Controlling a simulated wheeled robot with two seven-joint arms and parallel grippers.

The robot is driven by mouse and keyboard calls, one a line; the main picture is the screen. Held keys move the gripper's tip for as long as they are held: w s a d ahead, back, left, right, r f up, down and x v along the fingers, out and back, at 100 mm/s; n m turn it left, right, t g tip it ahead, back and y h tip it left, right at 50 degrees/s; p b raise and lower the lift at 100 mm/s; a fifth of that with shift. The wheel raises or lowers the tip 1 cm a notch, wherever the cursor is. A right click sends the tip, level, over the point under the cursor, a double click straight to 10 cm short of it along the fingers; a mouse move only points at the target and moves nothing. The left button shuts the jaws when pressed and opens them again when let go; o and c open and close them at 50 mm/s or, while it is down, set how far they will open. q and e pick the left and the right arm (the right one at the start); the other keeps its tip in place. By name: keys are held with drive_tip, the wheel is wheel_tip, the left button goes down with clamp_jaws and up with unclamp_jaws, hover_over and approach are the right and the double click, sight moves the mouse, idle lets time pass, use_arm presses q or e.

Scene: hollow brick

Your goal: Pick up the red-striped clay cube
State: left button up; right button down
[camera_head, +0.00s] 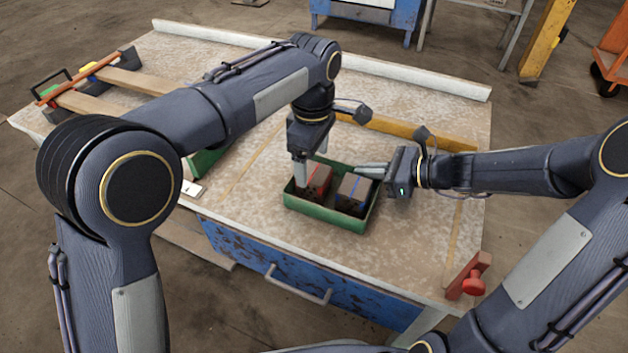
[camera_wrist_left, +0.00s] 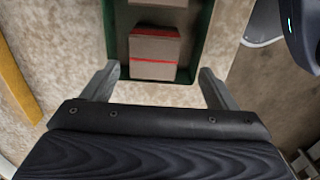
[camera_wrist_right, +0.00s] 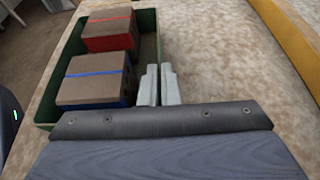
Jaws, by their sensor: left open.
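The red-striped clay cube (camera_head: 318,183) is brown and sits in the left part of a green tray (camera_head: 330,219). A blue-striped cube (camera_head: 354,190) sits to its right in the same tray. My left gripper (camera_head: 311,165) points down over the red-striped cube, with its fingers apart. In the left wrist view, the red-striped cube (camera_wrist_left: 154,50) lies ahead, between the lines of the open fingers (camera_wrist_left: 157,83). In the right wrist view, my right gripper (camera_wrist_right: 159,84) has its fingers together and empty, beside the blue-striped cube (camera_wrist_right: 93,80); the red-striped cube (camera_wrist_right: 108,31) is behind that.
A yellow wooden strip (camera_head: 410,132) lies behind the tray. A red clamp (camera_head: 468,280) is at the table's front right corner. Another green object (camera_head: 208,160) is partly hidden by my left arm.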

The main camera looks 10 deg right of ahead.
sight(314, 173)
use_arm(q)
drive_tip(key=f, duration=0.7)
drive_tip(key=shift+w+d+f, duration=0.2)
drive_tip(key=shift+w+f, duration=0.1)
drive_tip(key=shift+w, duration=0.05)
drive_tip(key=c, duration=1.1)
drive_tip(key=shift+o, duration=0.2)
drive_tip(key=shift+r, duration=0.1)
wheel_tip(314, 173, up, 10)
drive_tip(key=shift+f, duration=0.1)
use_arm(e)
drive_tip(key=c, duration=1.6)
unclamp_jaws()
